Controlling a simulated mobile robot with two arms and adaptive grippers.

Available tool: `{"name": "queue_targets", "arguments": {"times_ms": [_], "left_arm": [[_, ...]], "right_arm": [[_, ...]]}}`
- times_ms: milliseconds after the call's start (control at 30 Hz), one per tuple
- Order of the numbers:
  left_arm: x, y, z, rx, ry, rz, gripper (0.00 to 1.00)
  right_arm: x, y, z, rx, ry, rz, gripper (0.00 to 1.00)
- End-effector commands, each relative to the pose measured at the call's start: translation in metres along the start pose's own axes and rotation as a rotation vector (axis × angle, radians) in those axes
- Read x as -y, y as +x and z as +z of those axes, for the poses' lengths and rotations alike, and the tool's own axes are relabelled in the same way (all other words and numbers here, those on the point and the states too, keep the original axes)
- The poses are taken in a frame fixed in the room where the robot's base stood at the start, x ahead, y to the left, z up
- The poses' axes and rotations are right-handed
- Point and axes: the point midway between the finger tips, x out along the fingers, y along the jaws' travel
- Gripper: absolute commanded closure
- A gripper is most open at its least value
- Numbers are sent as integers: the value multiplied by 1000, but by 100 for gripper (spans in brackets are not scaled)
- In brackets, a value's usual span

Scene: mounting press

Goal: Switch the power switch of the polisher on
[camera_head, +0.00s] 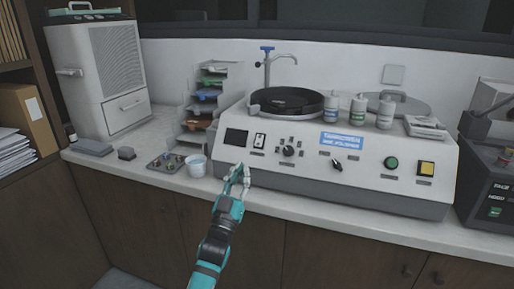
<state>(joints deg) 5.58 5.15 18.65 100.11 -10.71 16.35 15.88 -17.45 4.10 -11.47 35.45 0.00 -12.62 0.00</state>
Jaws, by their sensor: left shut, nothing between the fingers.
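The polisher (300,172) is a wide white machine on the counter with a sloped front panel and a dark round platen (287,101) on top. A rocker switch (259,140), likely the power switch, sits at the panel's left beside a dark screen (236,137); its position is too small to tell. The panel also has a dark knob (289,151), a second knob (336,165), a green button (391,163) and a yellow button (426,168). My left gripper (239,170) is shut and empty, in front of the panel's lower left, below the switch. My right gripper is not in view.
A white cup (195,166) and a small tray of samples (166,162) stand left of the polisher. Several bottles (358,109) stand on its top. A dark machine (488,185) stands at the right. The counter's front edge (330,221) runs below the polisher.

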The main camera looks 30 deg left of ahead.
Motion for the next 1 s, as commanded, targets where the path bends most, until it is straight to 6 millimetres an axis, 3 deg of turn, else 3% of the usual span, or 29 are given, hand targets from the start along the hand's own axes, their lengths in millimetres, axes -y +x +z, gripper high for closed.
{"name": "queue_targets", "arguments": {"times_ms": [167, 500, 700, 1000], "left_arm": [[0, 26, -2, -3, -1, 0, 100], [0, 100, -2, -2, 0, 0, 100], [0, 104, 28, 2, -1, -1, 100], [0, 106, 39, 1, 0, 0, 100]], "right_arm": [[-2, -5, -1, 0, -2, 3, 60], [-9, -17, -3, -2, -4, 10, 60], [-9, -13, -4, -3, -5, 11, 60], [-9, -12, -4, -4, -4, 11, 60]]}}
